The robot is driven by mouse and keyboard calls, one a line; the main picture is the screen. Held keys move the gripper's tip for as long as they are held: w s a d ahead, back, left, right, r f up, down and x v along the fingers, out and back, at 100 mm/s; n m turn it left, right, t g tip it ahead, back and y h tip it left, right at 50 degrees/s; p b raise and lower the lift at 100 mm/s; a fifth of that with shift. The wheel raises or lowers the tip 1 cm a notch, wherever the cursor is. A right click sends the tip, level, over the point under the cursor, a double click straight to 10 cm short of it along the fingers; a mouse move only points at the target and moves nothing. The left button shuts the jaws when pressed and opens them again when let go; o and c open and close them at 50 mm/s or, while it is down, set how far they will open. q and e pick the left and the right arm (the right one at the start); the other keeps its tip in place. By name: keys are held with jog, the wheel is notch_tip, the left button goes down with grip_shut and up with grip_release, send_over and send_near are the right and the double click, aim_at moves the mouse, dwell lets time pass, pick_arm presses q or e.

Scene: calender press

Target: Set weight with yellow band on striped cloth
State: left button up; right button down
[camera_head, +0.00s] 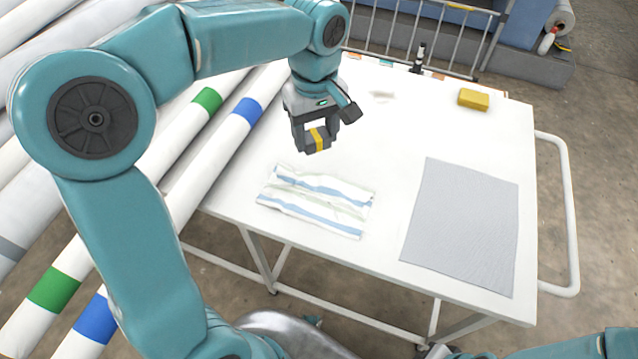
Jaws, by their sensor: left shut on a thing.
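The weight with the yellow band (318,141) is a dark grey block with a yellow stripe. The weight is apart from the cloth. My right gripper is not in view; only part of an arm shows at the bottom right.
A grey ribbed mat (464,226) lies on the right of the white table (385,150). A white rail (570,215) runs along the right edge.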

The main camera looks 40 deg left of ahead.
pick_arm(q)
jog(key=b, duration=0.2)
send_over(316, 199)
notch_tip(316, 199, down, 13)
notch_tip(316, 199, down, 4)
jog(key=shift+w+a+f, duration=0.1)
jog(key=shift+w+f, duration=0.05)
jog(key=shift+f+b, duration=0.25)
jog(key=shift+b, duration=0.25)
jog(key=shift+f, duration=0.2)
jog(key=shift+s+f+b, duration=0.1)
jog(key=shift+s+b, duration=0.1)
jog(key=shift+b, duration=0.2)
